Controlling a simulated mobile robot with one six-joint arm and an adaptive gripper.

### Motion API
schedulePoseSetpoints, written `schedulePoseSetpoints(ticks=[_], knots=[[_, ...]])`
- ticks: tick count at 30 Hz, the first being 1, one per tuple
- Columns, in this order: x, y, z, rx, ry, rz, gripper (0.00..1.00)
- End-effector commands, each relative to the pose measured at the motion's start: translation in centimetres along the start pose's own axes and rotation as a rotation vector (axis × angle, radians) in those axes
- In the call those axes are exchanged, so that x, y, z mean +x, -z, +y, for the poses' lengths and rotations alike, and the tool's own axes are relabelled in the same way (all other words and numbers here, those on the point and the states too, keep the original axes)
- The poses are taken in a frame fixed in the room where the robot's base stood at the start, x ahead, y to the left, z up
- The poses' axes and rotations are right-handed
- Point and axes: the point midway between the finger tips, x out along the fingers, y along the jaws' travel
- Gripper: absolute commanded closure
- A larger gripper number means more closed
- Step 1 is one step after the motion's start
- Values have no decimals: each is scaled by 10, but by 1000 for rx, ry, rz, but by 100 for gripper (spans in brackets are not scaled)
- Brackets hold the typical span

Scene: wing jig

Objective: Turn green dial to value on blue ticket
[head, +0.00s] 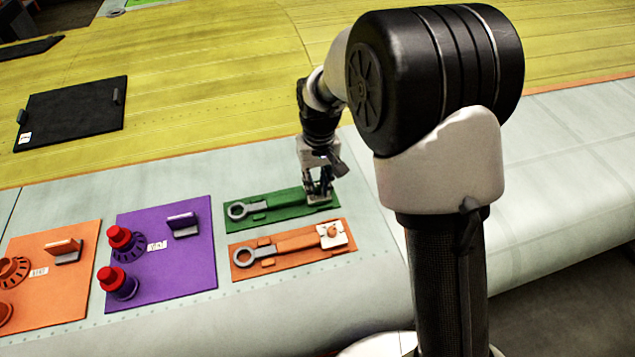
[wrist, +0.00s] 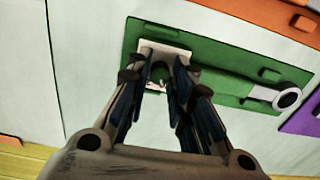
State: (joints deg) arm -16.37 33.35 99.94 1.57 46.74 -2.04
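The green board (head: 278,211) lies on the pale wing surface, with a grey wrench (head: 237,211) at its left end. My gripper (head: 319,196) is over the board's right end and hides the dial there in the head view. In the wrist view, my gripper (wrist: 158,72) points down at a white square plate (wrist: 172,50). The green dial (wrist: 157,74) shows partly between the two fingertips. The fingers look apart, one on each side of it. Contact with the dial cannot be made out. I see no clearly blue ticket in either view.
Just in front lies an orange board (head: 285,243) with a wrench and an orange dial (head: 332,230). A purple board (head: 190,262) with red-topped knobs and another orange board (head: 75,275) lie left. A black mat (head: 70,110) lies on the yellow surface behind.

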Motion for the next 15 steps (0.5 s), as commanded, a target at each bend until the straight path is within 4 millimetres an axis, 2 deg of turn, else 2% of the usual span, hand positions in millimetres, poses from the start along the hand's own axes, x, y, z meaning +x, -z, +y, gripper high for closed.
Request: schedulePoseSetpoints(ticks=[8, 15], knots=[[0, 0, 0, 0, 0, 0, 100], [-1, 0, 0, 23, 0, 1, 100]])
